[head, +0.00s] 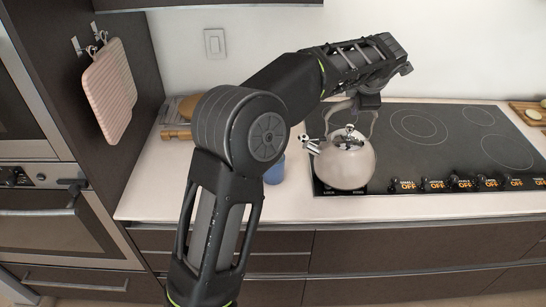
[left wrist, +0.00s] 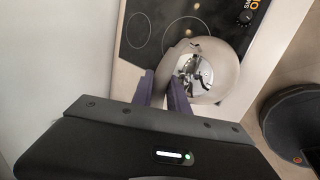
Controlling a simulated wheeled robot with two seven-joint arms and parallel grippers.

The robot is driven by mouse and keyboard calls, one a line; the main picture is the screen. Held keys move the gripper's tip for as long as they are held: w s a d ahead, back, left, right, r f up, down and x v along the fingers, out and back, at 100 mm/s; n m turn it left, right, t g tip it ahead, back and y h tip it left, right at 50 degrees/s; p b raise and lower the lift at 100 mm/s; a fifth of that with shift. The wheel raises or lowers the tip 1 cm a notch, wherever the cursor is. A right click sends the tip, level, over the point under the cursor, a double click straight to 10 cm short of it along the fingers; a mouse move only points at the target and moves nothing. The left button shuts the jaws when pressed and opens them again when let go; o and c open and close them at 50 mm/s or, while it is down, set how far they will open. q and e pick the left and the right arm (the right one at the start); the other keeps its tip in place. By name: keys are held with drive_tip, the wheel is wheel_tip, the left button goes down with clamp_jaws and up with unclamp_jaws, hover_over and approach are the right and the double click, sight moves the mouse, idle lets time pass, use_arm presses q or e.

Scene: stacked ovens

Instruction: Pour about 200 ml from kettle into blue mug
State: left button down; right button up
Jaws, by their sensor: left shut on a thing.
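The kettle (head: 346,163) is shiny metal and sits on the front left corner of the black cooktop. It also shows in the left wrist view (left wrist: 215,62). My left gripper (head: 368,98) reaches over it from behind and is shut on its handle (head: 371,118); the fingers (left wrist: 165,88) show beside the kettle in the left wrist view. The kettle's spout (head: 312,145) points left. The blue mug (head: 275,170) stands on the counter left of the kettle, partly hidden behind my left arm. My right gripper is not in view.
The black cooktop (head: 440,135) has a row of knobs along its front. Wooden items (head: 178,132) lie at the back left of the counter. Stacked ovens (head: 50,215) stand at the left, and a pink board (head: 108,90) hangs on the side panel.

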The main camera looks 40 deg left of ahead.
use_arm(q)
drive_tip(key=shift+r, duration=2.6)
